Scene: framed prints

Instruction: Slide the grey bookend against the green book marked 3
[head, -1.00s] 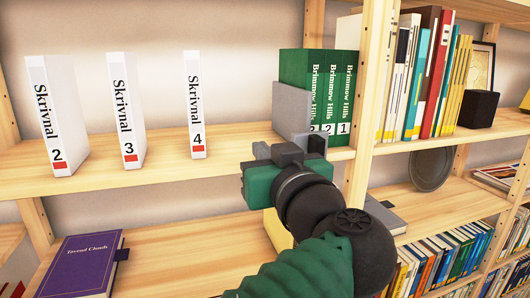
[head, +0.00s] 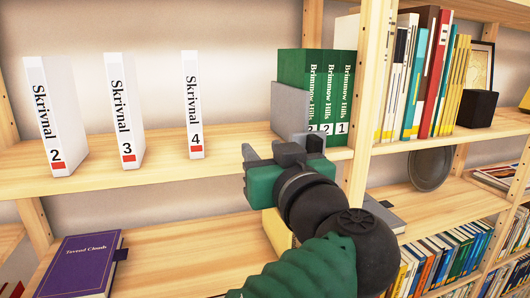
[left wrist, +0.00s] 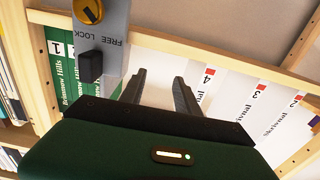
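The grey bookend (head: 290,108) stands upright on the upper shelf, left of the green books. Its front plate (left wrist: 100,22), with a brass knob, a black lever and the words FREE and LOCK, shows in the left wrist view. My left gripper (head: 272,153) is in front of the shelf edge by the bookend. Its fingers (left wrist: 159,88) are apart and empty. My right gripper is out of view.
White Skrivnal books 2 (head: 55,115), 3 (head: 124,107) and 4 (head: 194,104) stand spaced apart on the left. Bare shelf lies between book 4 and the bookend. A wooden upright (head: 371,90) stands right of the green books. A purple book (head: 80,265) lies below.

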